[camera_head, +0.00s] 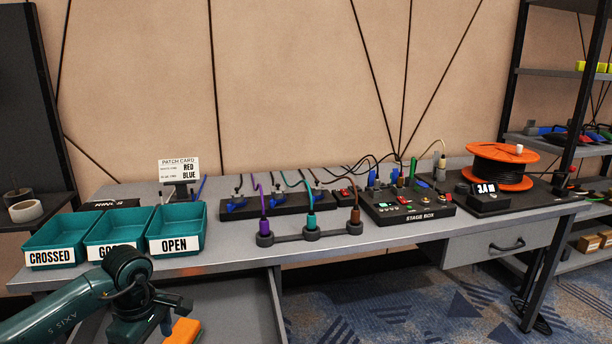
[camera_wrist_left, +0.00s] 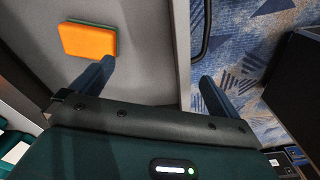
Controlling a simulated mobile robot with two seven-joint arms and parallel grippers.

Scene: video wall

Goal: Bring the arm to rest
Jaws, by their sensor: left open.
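My left arm (camera_head: 65,312) comes in from the lower left of the head view, in front of the teal bins. Its wrist is over the open drawer at the bench's left front. In the left wrist view my left gripper (camera_wrist_left: 158,82) has its two fingers wide apart with nothing held between them. The drawer's edge and floor lie beyond the fingers. An orange block with a green edge (camera_wrist_left: 88,40) lies in the drawer beside the left finger, apart from it as far as I can tell. The same orange block (camera_head: 184,332) is partly cut off in the head view. My right gripper is out of view.
Teal bins marked CROSSED (camera_head: 50,257), a partly covered label, and OPEN (camera_head: 174,246) stand at the bench's left front. Cable connectors (camera_head: 311,222), a stage box (camera_head: 415,212) and an orange reel (camera_head: 500,150) are further right. A closed drawer (camera_head: 500,246) is at right.

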